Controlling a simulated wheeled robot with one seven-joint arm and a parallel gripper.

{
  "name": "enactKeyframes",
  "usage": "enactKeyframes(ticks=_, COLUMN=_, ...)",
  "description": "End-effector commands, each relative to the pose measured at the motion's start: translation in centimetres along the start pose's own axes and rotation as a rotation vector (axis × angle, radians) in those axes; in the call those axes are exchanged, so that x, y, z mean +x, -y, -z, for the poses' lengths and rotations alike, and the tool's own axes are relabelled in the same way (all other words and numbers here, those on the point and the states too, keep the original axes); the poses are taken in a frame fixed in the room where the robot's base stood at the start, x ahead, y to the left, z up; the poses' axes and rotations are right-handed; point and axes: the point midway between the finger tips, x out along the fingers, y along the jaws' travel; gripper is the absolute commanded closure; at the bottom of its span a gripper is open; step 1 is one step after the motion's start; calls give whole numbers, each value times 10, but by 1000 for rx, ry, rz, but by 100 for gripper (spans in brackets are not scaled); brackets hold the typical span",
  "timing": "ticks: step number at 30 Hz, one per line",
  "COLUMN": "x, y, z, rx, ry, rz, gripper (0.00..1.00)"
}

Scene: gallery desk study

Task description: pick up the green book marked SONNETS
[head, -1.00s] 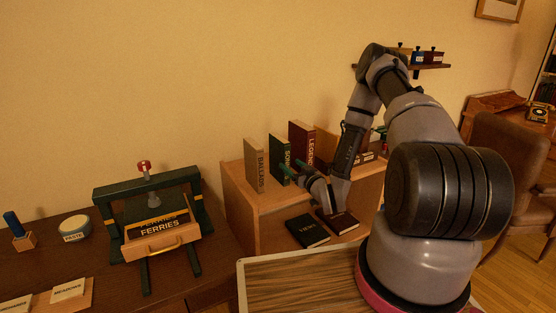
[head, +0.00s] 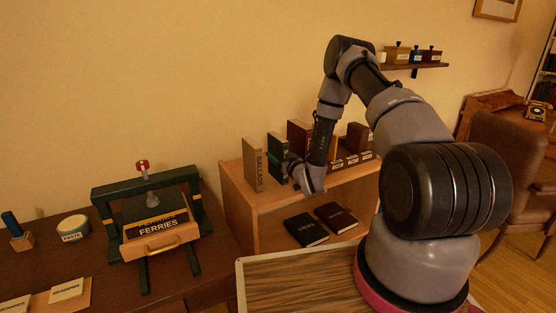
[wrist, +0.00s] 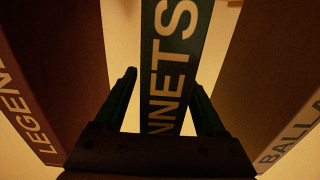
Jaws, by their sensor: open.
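The green book marked SONNETS (head: 277,150) stands upright on the top of the wooden shelf unit, partly hidden by my arm in the head view. In the wrist view the green book (wrist: 171,60) shows its spine with the letters NNETS, between my two fingers. My gripper (wrist: 163,95) is open, one dark finger on each side of the spine. In the head view my gripper (head: 290,165) is at the front of the book. I cannot tell whether the fingers touch it.
The tan book BALLADS (head: 252,165) and the dark red book LEGENDS (head: 297,138) stand close on either side, with gaps between. Two books (head: 306,229) lie flat on the shelf below. A dark green press (head: 150,205) stands on the desk at left.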

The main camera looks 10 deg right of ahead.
Motion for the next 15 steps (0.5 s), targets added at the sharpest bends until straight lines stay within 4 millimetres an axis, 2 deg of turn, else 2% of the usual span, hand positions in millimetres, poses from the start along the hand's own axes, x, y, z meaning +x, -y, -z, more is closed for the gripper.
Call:
enactKeyframes(ticks=1, x=0, y=0, z=0, rx=0, ry=0, rz=0, gripper=28)
enactKeyframes(ticks=2, x=0, y=0, z=0, rx=0, ry=0, rz=0, gripper=35)
enactKeyframes(ticks=3, x=0, y=0, z=0, rx=0, ry=0, rz=0, gripper=50)
enactKeyframes(ticks=7, x=0, y=0, z=0, rx=0, ry=0, rz=0, gripper=100)
enactKeyframes(ticks=15, x=0, y=0, z=0, rx=0, ry=-1, rz=0, gripper=100)
